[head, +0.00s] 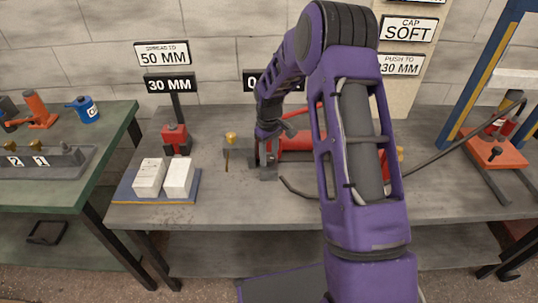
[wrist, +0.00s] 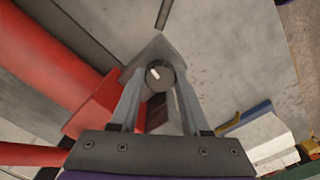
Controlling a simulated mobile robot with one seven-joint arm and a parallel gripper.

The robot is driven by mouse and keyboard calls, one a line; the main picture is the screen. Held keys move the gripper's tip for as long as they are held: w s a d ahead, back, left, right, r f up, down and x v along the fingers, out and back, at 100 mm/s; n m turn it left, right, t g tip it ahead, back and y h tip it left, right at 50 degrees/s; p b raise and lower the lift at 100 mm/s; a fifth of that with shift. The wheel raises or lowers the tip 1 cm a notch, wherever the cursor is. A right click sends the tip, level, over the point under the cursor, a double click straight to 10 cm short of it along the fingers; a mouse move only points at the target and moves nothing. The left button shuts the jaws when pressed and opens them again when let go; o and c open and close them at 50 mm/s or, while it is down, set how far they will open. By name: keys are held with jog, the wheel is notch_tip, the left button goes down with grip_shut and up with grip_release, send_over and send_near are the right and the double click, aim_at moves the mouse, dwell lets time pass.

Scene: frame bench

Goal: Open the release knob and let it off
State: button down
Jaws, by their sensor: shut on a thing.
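The release knob (wrist: 159,77) is a small round dark grey knob with a white mark on its face. It shows in the wrist view between the two fingertips. My gripper (wrist: 158,85) is shut on it, one finger on each side. The knob sits beside the red pump body (wrist: 55,60), which has a red block at its end. In the head view my gripper (head: 268,162) is low over the middle of the grey bench, at the left end of the red pump (head: 296,143). The knob cannot be made out there, and my arm covers part of the pump.
A blue tray (head: 122,190) with two white blocks and a red spreader (head: 176,138) stand left of my gripper. A brass-topped pin (head: 231,138) is close by. A dark hose runs right to a blue press frame (head: 480,75). The front bench edge is clear.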

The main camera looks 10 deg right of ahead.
aim_at(269, 158)
jog(key=shift+r, duration=0.1)
dwell(0.4)
jog(key=shift+c, duration=1.9)
grip_release()
notch_tip(269, 158, up, 17)
jog(key=p, duration=0.1)
jog(key=shift+r, duration=0.15)
